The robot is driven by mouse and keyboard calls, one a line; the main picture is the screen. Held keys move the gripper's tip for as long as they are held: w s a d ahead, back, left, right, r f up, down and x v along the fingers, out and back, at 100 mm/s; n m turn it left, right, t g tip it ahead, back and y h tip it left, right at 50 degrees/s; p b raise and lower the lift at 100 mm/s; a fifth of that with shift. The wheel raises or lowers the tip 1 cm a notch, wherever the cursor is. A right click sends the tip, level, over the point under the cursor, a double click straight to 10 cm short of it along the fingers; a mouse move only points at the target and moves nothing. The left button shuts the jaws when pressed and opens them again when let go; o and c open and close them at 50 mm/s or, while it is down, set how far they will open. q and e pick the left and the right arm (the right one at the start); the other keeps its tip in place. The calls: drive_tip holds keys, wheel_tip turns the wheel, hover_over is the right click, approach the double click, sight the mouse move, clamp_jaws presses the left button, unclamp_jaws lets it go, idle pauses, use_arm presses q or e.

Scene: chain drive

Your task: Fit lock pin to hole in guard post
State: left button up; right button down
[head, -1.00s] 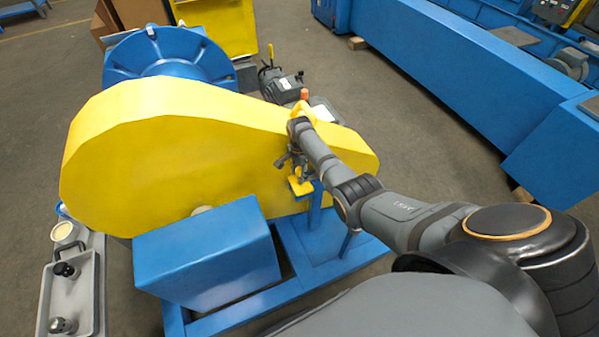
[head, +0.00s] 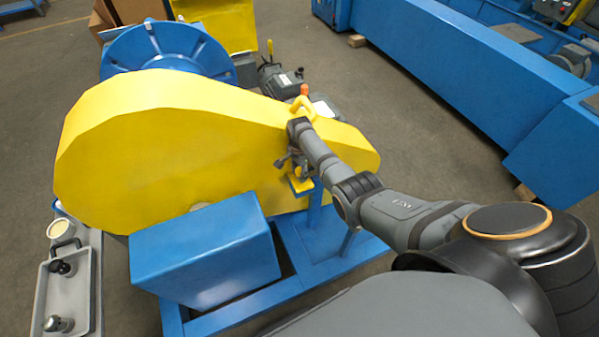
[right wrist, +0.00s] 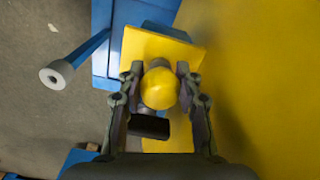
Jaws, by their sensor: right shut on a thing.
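My right gripper (right wrist: 160,88) is shut on the lock pin, whose round yellow knob (right wrist: 160,89) sits between the fingers in the right wrist view. The pin's shank is mostly hidden under the knob. Just beyond the knob is a flat yellow tab (right wrist: 165,45), with blue post parts (right wrist: 105,45) below it. In the head view the right gripper (head: 297,170) is right over the yellow tab (head: 301,186) at the side of the yellow guard, above a blue post (head: 314,205). The hole is hidden, and I cannot tell whether the pin touches or enters it. My left gripper is not in view.
The large yellow guard (head: 160,140) stands close beside the gripper. A blue box (head: 205,250) sits in front on a blue frame. A grey tray (head: 68,290) with knobbed parts is at the lower left. A blue rod with a grey round end (right wrist: 53,77) sticks out at left.

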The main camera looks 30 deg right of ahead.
drive_tip(key=shift+f+b, duration=0.3)
drive_tip(key=shift+f, duration=0.15)
drive_tip(key=c, duration=0.8)
unclamp_jaws()
drive_tip(key=shift+r, duration=0.1)
wheel_tip(320, 180, up, 12)
